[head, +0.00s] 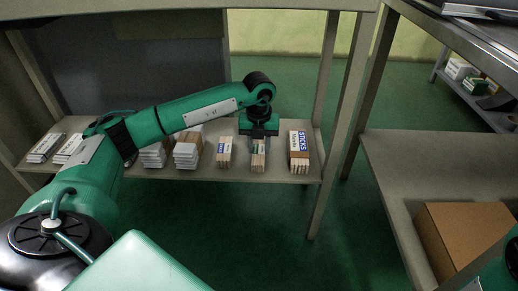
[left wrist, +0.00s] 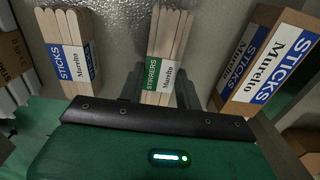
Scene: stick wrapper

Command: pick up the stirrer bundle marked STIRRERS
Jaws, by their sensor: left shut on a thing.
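The stirrer bundle (head: 258,158), pale sticks with a green-and-white band, stands on the shelf under my left gripper (head: 259,136). In the left wrist view the bundle (left wrist: 168,45) shows the word STIRRERS on its green band, in front of the gripper. My left gripper is shut on the bundle, reaching from above and behind; the fingers are largely hidden. I cannot tell whether the bundle is clear of the shelf. My right gripper is not in view.
A blue-banded sticks bundle (head: 225,150) stands close on the left, and a larger STICKS box (head: 299,152) on the right. White stacked packs (head: 188,152) stand farther left on the shelf (head: 200,173). A cardboard box (head: 465,235) sits on the right-hand rack.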

